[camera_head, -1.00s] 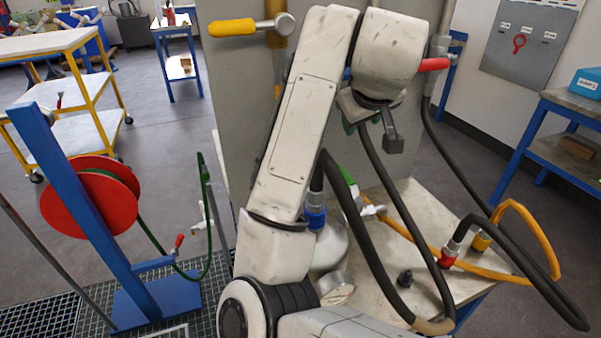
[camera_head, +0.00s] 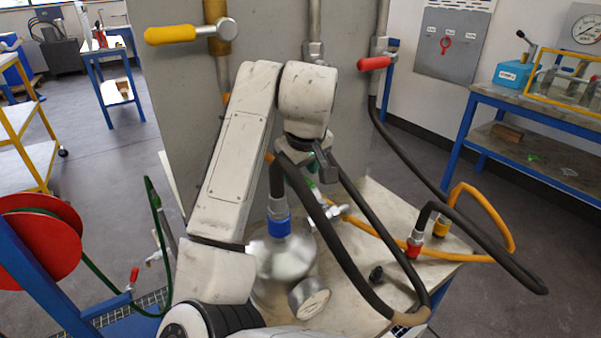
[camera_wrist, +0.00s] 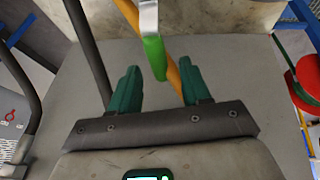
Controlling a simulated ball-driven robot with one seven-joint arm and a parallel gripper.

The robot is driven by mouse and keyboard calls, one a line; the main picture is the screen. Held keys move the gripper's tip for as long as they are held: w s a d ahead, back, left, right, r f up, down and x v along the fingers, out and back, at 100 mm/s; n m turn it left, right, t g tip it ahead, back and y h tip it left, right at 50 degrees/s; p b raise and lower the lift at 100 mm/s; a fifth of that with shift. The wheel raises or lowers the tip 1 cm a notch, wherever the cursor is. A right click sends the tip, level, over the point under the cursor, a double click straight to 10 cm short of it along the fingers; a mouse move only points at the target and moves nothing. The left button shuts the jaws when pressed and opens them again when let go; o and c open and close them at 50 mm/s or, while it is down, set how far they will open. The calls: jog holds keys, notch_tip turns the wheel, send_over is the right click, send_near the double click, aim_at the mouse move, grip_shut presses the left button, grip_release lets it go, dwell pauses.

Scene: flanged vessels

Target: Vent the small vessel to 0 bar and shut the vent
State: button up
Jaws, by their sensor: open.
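The small vessel (camera_head: 292,258) is a metallic dome on the worktop, partly hidden by my arm. A blue-collared hose coupling (camera_head: 278,226) sits on it, and a round gauge (camera_head: 312,302) is at its front; its reading is too small to tell. In the wrist view a green lever handle (camera_wrist: 154,58) on a metal stem lies between and slightly beyond the fingertips, apart from both. My gripper (camera_wrist: 158,76) is open with dark green fingers. In the head view my gripper (camera_head: 322,172) is above the vessel's right side, its fingertips mostly hidden.
A black hose (camera_head: 345,265) loops close by my gripper. Red (camera_head: 413,244) and yellow (camera_head: 441,226) couplings stand on the worktop (camera_head: 385,205). A grey panel behind carries yellow-handled (camera_head: 170,34) and red-handled (camera_head: 374,63) valves. A red hose reel (camera_head: 40,240) is at left.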

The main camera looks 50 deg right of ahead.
jog(key=shift+w+d+f, duration=0.1)
jog(key=shift+w+f, duration=0.05)
jog(key=shift+f, duration=0.25)
grip_shut()
dwell(0.5)
